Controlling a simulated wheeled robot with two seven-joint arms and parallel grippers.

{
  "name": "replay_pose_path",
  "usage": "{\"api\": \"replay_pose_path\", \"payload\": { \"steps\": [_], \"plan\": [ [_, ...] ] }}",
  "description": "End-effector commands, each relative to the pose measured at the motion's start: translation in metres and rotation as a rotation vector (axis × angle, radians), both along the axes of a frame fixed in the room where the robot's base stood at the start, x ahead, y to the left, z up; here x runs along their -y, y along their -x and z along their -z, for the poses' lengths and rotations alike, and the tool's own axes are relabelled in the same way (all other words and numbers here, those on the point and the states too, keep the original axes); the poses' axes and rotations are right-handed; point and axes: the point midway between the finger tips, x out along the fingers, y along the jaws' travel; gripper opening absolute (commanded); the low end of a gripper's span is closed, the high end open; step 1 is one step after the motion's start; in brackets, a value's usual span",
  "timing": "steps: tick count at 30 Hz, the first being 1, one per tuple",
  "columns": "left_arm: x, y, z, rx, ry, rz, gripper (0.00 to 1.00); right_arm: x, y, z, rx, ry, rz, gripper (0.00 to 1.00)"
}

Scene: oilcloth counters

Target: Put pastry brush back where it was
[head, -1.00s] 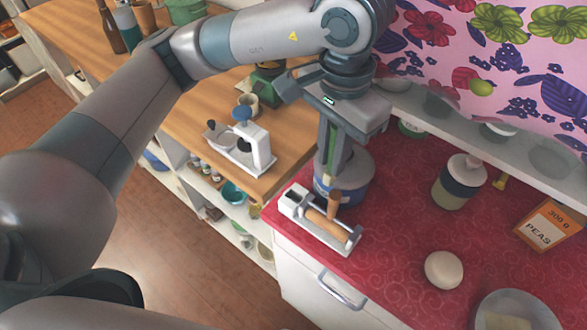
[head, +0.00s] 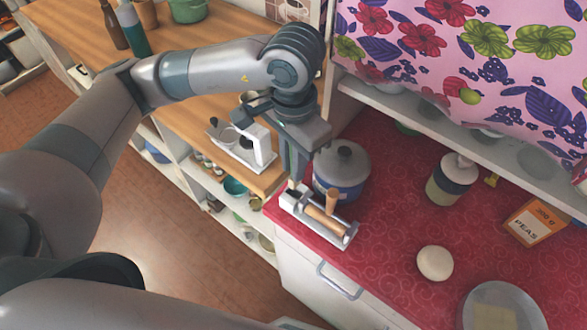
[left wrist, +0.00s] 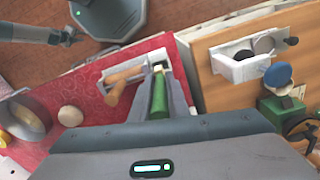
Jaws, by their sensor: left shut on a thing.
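My left gripper (head: 294,180) is shut on the green handle of the pastry brush, which also shows between the fingers in the left wrist view (left wrist: 159,105). The brush points down, its pale tip at the square compartment at the left end of the white holder (head: 348,237). The holder also shows in the left wrist view (left wrist: 112,73). I cannot tell how far the tip is inside the compartment. The fingers partly hide the brush in the head view.
A wooden-handled tool (head: 325,218) lies in the holder's other part. A lidded blue-and-grey pot (head: 343,168) stands close behind. A white round object (head: 435,263), a jar (head: 452,182) and a peas box (head: 535,220) stand to the right. The red counter's middle is clear.

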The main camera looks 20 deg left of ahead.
Motion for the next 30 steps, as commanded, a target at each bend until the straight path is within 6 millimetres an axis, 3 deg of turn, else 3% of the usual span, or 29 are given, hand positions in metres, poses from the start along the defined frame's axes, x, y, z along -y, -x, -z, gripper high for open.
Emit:
{"api": "replay_pose_path", "payload": {
  "steps": [9, 26, 27, 28, 30],
  "plan": [
    [0.000, 0.001, 0.028, -0.002, 0.000, 0.000, 0.00, 0.000, 0.000, -0.021, 0.000, 0.000, 0.001, 0.31],
    [0.000, 0.000, 0.035, 0.000, 0.000, 0.001, 0.00, -0.006, 0.000, -0.012, 0.000, -0.006, 0.002, 0.31],
    [0.000, 0.000, 0.034, 0.000, 0.000, 0.001, 0.24, -0.007, 0.000, -0.014, 0.000, -0.006, 0.002, 0.31],
    [0.000, 0.000, 0.034, 0.000, 0.000, 0.001, 0.32, -0.006, 0.000, -0.014, 0.000, -0.006, 0.002, 0.31],
    [0.000, 0.000, 0.034, 0.000, 0.000, 0.001, 0.34, -0.006, 0.000, -0.014, 0.000, -0.006, 0.002, 0.31]
  ]
}}
